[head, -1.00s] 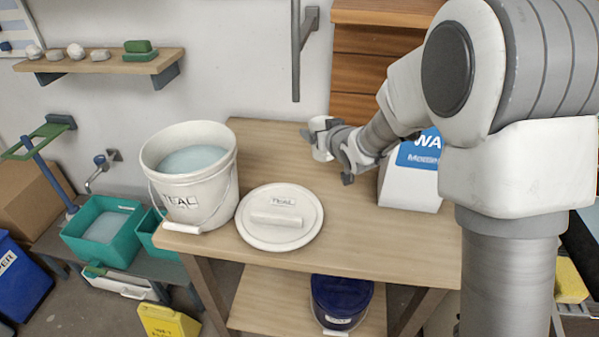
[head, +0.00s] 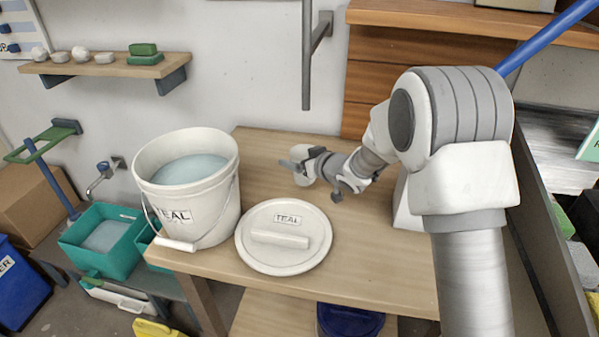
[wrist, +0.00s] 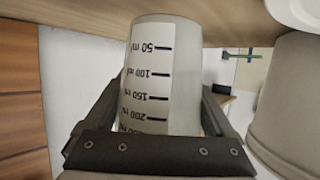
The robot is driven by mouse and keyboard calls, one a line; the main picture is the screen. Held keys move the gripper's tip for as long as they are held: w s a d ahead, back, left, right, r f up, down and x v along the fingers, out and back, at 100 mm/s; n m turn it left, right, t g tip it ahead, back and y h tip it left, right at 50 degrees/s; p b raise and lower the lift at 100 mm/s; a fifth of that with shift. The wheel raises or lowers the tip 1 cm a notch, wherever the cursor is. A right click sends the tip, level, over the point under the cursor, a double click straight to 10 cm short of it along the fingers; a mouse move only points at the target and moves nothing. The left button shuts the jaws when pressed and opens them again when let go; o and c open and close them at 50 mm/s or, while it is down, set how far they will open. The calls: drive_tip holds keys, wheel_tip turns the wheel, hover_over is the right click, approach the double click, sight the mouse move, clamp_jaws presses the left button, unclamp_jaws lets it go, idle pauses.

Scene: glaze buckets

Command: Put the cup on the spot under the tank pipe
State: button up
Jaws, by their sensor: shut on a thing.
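The cup (head: 303,174) is pale, with a millilitre scale on its side that shows in the wrist view (wrist: 187,70). My gripper (head: 305,166) is shut on the cup, with one finger on each side in the wrist view (wrist: 150,125). It holds the cup over the back middle of the wooden table, behind the lid. A grey tap pipe (head: 103,176) is on the wall at the left. I cannot tell which is the tank pipe, and no marked spot shows.
A white TEAL bucket (head: 205,218) of pale liquid stands on the table's (head: 370,265) left side. Its lid (head: 284,262) lies beside it. Teal tubs (head: 120,262) are at the left. Table is bare around the lid's right.

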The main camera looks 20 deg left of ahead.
drive_tip(key=shift+f+b, duration=0.3)
drive_tip(key=shift+f, duration=1.45)
drive_tip(key=shift+f, duration=0.15)
drive_tip(key=o, duration=1)
drive_tip(key=shift+s+d+r, duration=0.1)
drive_tip(key=shift+d+r, duration=0.1)
drive_tip(key=shift+r, duration=0.05)
drive_tip(key=v, duration=1.1)
drive_tip(key=shift+s+d+r+p, duration=0.15)
drive_tip(key=shift+s+p, duration=0.05)
drive_tip(key=shift+p, duration=0.2)
drive_tip(key=shift+s+d, duration=0.1)
